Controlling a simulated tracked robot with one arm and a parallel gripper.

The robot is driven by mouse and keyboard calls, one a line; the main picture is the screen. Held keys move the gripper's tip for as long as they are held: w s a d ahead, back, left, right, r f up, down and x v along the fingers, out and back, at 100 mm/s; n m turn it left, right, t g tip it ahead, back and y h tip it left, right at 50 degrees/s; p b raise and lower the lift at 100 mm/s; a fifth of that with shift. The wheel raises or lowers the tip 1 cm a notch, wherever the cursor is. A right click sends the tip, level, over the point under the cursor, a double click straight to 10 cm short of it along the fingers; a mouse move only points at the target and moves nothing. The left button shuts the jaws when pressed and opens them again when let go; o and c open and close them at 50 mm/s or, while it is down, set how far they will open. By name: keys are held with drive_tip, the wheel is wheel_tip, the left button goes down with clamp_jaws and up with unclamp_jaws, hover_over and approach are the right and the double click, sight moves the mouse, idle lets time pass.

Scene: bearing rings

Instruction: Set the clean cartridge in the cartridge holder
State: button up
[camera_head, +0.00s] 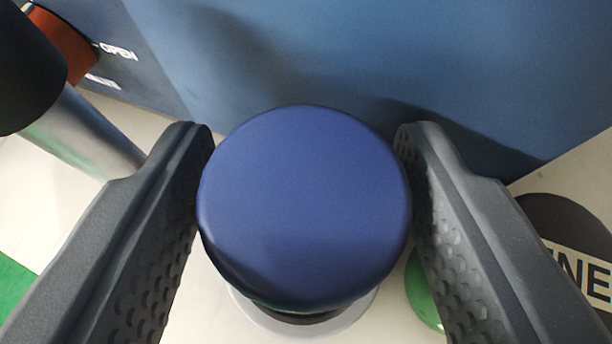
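A round thing with a smooth blue top (304,205), which looks like the cartridge, fills the space between my gripper's fingers. My gripper (305,140) has one dark grey finger along each side of it, and both appear to touch its edge. Its top faces the camera and hides most of its body. Below it a light grey ring (345,322) shows, with a dark band and a little green inside. I cannot tell whether this ring is the cartridge's base or the cartridge holder.
A blue wall or housing (400,60) stands close behind the fingertips. At left are a panel with an "OPEN" label (119,52), an orange-red part (62,42) and a black-and-silver cylinder (85,130). At right are a green round thing (421,292) and a dark disc lettered "NE" (560,220).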

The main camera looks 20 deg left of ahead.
drive_tip(key=b+v, duration=0.1)
drive_tip(key=v, duration=1.1)
drive_tip(key=shift+a+r, duration=0.1)
drive_tip(key=shift+r, duration=0.05)
drive_tip(key=s+a+f+m+t+h, duration=0.3)
drive_tip(key=a+f+m+t+h, duration=0.1)
drive_tip(key=f, duration=0.3)
drive_tip(key=shift+s+a+f+h, duration=0.3)
drive_tip(key=shift+s+a+f, duration=0.05)
drive_tip(key=shift+s+f, duration=0.05)
drive_tip(key=shift+d, duration=0.1)
drive_tip(key=shift+f, duration=0.1)
